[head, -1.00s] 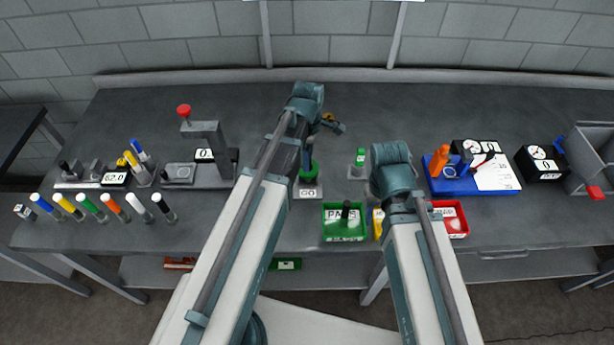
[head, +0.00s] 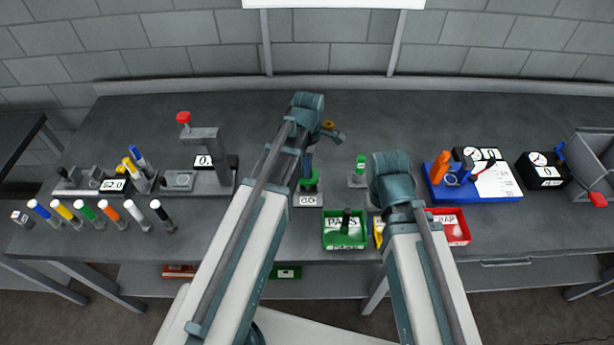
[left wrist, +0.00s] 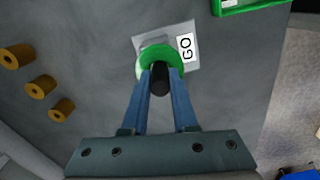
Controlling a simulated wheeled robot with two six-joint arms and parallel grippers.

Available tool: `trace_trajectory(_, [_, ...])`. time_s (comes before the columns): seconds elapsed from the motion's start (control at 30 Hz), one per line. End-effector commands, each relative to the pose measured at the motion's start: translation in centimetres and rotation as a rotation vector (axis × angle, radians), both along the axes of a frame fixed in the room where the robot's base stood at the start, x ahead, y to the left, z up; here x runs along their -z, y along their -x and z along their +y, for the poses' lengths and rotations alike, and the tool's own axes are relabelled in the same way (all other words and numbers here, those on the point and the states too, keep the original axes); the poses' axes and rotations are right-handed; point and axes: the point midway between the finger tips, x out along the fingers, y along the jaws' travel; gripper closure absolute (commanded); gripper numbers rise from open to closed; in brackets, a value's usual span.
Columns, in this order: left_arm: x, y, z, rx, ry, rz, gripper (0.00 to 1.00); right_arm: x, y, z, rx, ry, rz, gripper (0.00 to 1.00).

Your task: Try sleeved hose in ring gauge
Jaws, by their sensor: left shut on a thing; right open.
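The green ring gauge (head: 310,184) stands on a grey base with a GO label (head: 307,200), and it also shows in the left wrist view (left wrist: 160,54). My left gripper (head: 308,166) is right above it. In the left wrist view my left gripper (left wrist: 161,92) is shut on a black hose (left wrist: 160,78). The hose's near end overlaps the ring's front edge. Its lower end is hidden, so I cannot tell how far it is in the ring. No sleeve is clear. A second green gauge (head: 360,164) stands to the right. My right gripper is hidden behind its arm.
A green tray (head: 328,242) with a dark upright piece, a yellow tray (head: 379,233) and a red tray (head: 462,236) line the front edge. A blue tray (head: 505,190) lies at the right. Several coloured markers and a red-knobbed press (head: 208,145) stand at the left. The back is mostly clear.

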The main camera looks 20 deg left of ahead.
Motion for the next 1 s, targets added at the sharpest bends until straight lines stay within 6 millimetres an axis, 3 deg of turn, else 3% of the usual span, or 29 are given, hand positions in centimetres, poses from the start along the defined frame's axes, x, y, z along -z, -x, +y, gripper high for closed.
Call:
trace_trajectory(0.5, [-0.1, 0.0, 0.0, 0.000, 0.000, 0.000, 1.00, -0.1, 0.0, 0.0, 0.000, 0.000, 0.000, 0.50])
trace_trajectory(1.0, [-1.9, 0.0, 0.0, 0.000, 0.000, 0.000, 1.00, -1.9, 0.0, 0.0, -0.001, 0.000, 0.000, 0.50])
